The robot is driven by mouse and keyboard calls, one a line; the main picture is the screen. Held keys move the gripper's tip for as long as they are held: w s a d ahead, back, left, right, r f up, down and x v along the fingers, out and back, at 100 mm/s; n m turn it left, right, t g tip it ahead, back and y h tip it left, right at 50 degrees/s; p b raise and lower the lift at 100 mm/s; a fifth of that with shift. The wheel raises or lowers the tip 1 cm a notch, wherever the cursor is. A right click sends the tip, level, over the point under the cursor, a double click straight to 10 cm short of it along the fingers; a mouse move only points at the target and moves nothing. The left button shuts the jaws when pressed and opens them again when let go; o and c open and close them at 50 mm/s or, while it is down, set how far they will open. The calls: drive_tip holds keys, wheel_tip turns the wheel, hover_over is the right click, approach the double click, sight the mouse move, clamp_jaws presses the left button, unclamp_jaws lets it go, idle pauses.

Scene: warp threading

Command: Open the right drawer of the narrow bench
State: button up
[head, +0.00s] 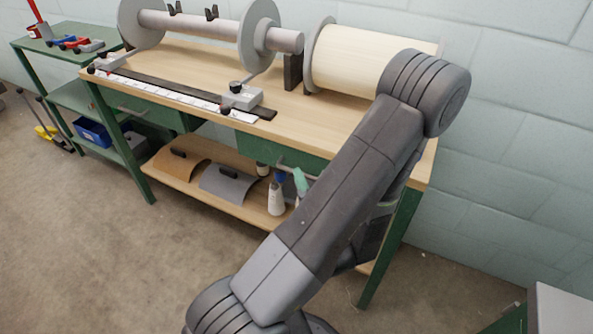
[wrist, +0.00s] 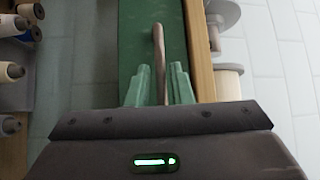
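The narrow bench (head: 330,118) has a wooden top and green drawers beneath it. The right drawer (head: 238,138) has a green front that appears closed; my arm hides its right part. Its pale bar handle (head: 285,164) sticks out from the front and shows in the wrist view (wrist: 159,45) against the green drawer front (wrist: 135,35). My gripper (head: 301,181) has mint-green fingers and is at the handle. In the wrist view my gripper (wrist: 160,72) is open, one finger on each side of the handle, with small gaps visible.
The left drawer (head: 150,118) is beside it. The lower shelf (head: 175,183) holds curved plates, a white bottle (head: 275,198) and other items. A roller with flanges (head: 200,27) and a cream drum (head: 345,60) stand on top. The floor (head: 130,265) in front is clear.

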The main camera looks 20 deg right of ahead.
drive_tip(key=shift+w+d+r, duration=0.1)
drive_tip(key=shift+w+r, duration=0.1)
drive_tip(key=shift+w, duration=1.35)
clamp_jaws()
